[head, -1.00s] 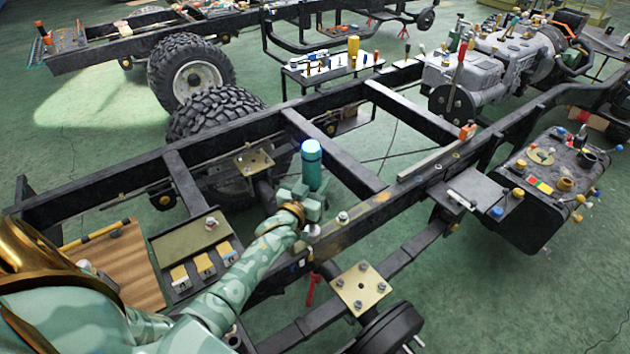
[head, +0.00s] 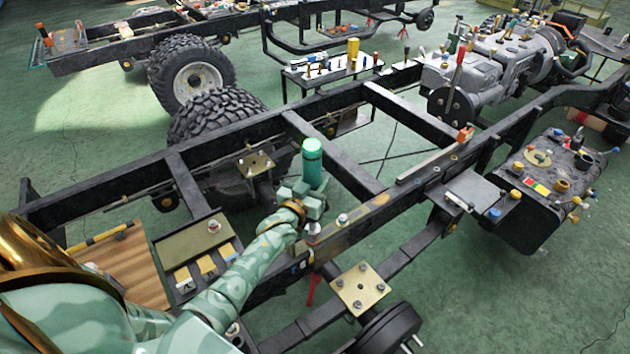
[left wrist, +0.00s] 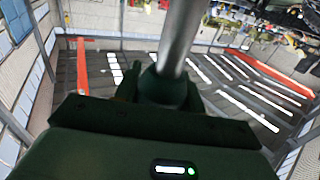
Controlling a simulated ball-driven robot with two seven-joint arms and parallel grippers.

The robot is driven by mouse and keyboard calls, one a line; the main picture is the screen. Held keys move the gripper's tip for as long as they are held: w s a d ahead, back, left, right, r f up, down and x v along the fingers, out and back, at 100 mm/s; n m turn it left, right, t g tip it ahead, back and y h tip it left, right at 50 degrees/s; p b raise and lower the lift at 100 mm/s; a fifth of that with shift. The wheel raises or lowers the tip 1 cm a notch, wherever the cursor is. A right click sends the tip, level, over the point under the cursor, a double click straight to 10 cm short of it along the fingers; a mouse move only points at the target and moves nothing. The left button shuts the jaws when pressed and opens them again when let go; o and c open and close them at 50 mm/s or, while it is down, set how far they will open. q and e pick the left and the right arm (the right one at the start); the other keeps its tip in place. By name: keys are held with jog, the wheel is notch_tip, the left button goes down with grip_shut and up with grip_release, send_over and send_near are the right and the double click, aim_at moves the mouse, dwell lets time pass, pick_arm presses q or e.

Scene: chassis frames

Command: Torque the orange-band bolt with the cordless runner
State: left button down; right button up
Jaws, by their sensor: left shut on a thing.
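My left gripper (head: 302,203) is shut on the cordless runner (head: 312,165), which stands upright over the near frame rail with its cylindrical top lit green. In the left wrist view a grey shaft of the runner (left wrist: 183,40) rises from between the dark jaws (left wrist: 165,92). Below the gripper a bolt head (head: 313,229) shows on the rail, close under the hand. Another bolt (head: 342,219) stands on the rail just to the right. I cannot make out an orange band on either bolt. My right gripper is not in view.
The dark chassis frame (head: 235,130) fills the middle, with open gaps between its crossmembers. A tray with yellow bins (head: 206,265) lies left of my forearm. A brass plate with bolts (head: 360,289) is at the front. A crowded black tank (head: 545,190) stands right.

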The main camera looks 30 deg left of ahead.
pick_arm(q)
jog(key=shift+r, duration=0.55)
notch_tip(320, 180, up, 5)
jog(key=p, duration=0.5)
jog(key=shift+r, duration=0.1)
